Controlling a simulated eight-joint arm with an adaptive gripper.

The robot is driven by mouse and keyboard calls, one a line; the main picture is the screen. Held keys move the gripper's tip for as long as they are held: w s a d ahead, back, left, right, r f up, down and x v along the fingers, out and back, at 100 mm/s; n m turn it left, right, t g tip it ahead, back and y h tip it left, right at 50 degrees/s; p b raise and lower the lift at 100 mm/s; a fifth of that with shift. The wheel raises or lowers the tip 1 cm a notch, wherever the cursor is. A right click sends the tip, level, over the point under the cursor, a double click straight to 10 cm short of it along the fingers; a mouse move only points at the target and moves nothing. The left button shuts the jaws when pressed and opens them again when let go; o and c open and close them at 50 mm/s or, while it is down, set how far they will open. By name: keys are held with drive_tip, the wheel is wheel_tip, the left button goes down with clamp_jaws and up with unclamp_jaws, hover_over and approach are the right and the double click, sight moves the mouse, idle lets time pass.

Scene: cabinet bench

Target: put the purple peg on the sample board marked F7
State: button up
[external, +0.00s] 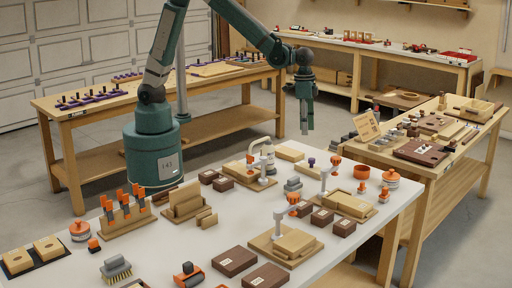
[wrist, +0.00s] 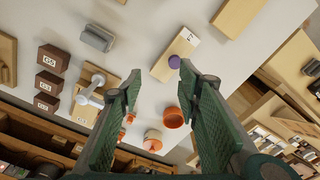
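In the wrist view the peg (wrist: 174,62) shows between my fingertips, nearer the right one, close to a pale board (wrist: 176,54) with a small white label. My gripper (external: 306,131) hangs above the back edge of the bench, apart from the peg. In the wrist view my gripper (wrist: 163,72) is open and empty.
Brown labelled boxes (external: 322,217) and a grey block (external: 293,185) lie in front. Other benches stand around.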

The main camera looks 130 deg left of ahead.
drive_tip(key=s+d+r+m+t, duration=0.15)
drive_tip(key=s+d+r, duration=0.25)
drive_tip(key=d+r, duration=0.6)
drive_tip(key=s+d+r+m+t, duration=0.2)
drive_tip(key=s+d, duration=0.8)
drive_tip(key=d, duration=0.2)
drive_tip(key=s+d+r+m+t, duration=0.2)
drive_tip(key=s+d+t, duration=0.1)
drive_tip(key=s+d, duration=0.7)
drive_tip(key=shift+s+d+r+m, duration=0.3)
drive_tip(key=shift+d+m, duration=0.05)
drive_tip(key=shift+d, duration=0.8)
drive_tip(key=shift+f, duration=0.2)
